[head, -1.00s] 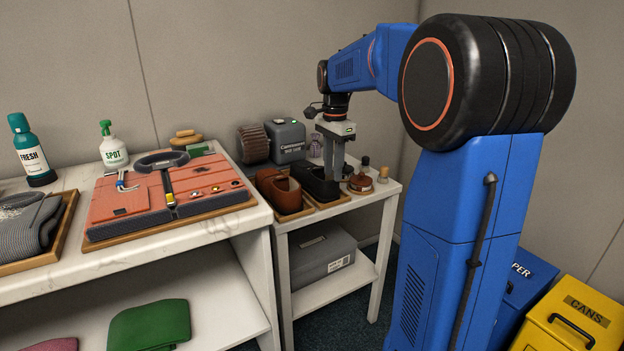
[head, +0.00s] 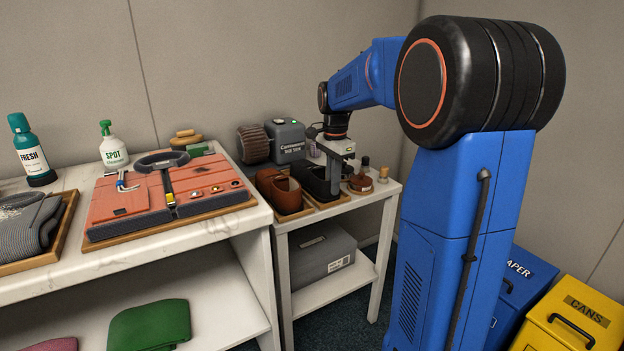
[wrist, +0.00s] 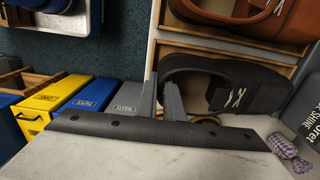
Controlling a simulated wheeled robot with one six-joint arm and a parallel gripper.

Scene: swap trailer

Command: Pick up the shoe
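The black shoe (head: 314,179) lies in a wooden tray on the small white side table. In the wrist view the black shoe (wrist: 262,84) lies on its tray with its rounded opening towards the fingers. My gripper (head: 337,190) is lowered at the near right end of this shoe. In the wrist view my two grey fingers (wrist: 160,98) stand on either side of the shoe's end rim, a small gap between them. Whether they press on the rim is not clear. A brown shoe (head: 279,190) lies in the tray to the left.
A grey box (head: 287,140) and a round brush (head: 252,144) stand behind the shoes. A brown jar (head: 361,182) and small bottles stand close right of my gripper. The larger table with an orange case (head: 125,190) is at the left; bins (head: 574,318) are at the right.

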